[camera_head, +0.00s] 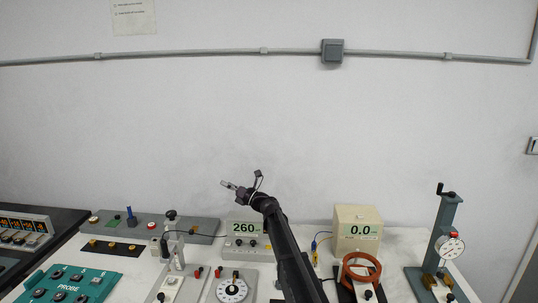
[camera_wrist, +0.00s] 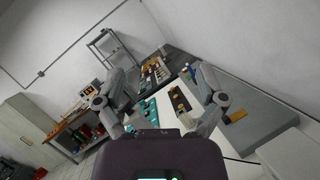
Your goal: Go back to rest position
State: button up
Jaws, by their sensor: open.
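My gripper (camera_head: 238,188) is raised above the back of the bench in the head view, at the end of my dark arm, and points to the left. In the wrist view its two grey fingers (camera_wrist: 161,113) are spread wide apart with nothing between them. The gripper is open and empty. It touches nothing that I can see.
On the white bench stand a display box reading 260 (camera_head: 244,228), a cream box reading 0.0 (camera_head: 357,213), an orange coil (camera_head: 361,279), a dial gauge stand (camera_head: 447,235) and a green probe panel (camera_head: 68,285). The air before the wall is clear.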

jog(key=d+m+t+h, duration=0.75)
jog(key=d+m, duration=0.25)
jog(key=m, duration=0.2)
jog(key=s+d+f+m+g+h, duration=0.1)
jog(key=s+d+f+m+h, duration=0.2)
jog(key=d+m+h, duration=0.25)
jog(key=s+d+f+m+g+h+p, duration=0.1)
jog(key=s+d+f+m+h, duration=0.25)
jog(key=d+m, duration=0.35)
jog(key=s+d+f+m+h, duration=0.2)
jog(key=d+f+m+h, duration=0.25)
jog(key=d+m, duration=0.2)
jog(key=s+d+f+m+g+h, duration=0.1)
jog(key=s+d+f+m+g, duration=0.25)
jog(key=s, duration=0.35)
jog(key=s+d+f+m+g, duration=0.2)
jog(key=s+f+m+g, duration=0.15)
jog(key=s, duration=0.25)
jog(key=s+f+m+g+y, duration=0.1)
jog(key=s+f+m+g, duration=0.1)
jog(key=s, duration=0.8)
jog(key=s+a+f+m+g+y, duration=0.1)
jog(key=s+g, duration=0.4)
jog(key=s, duration=0.5)
jog(key=shift+s+a+f+m+p, duration=0.2)
jog(key=shift+f+m+p, duration=0.3)
jog(key=shift+m, duration=0.3)
jog(key=shift+w, duration=0.1)
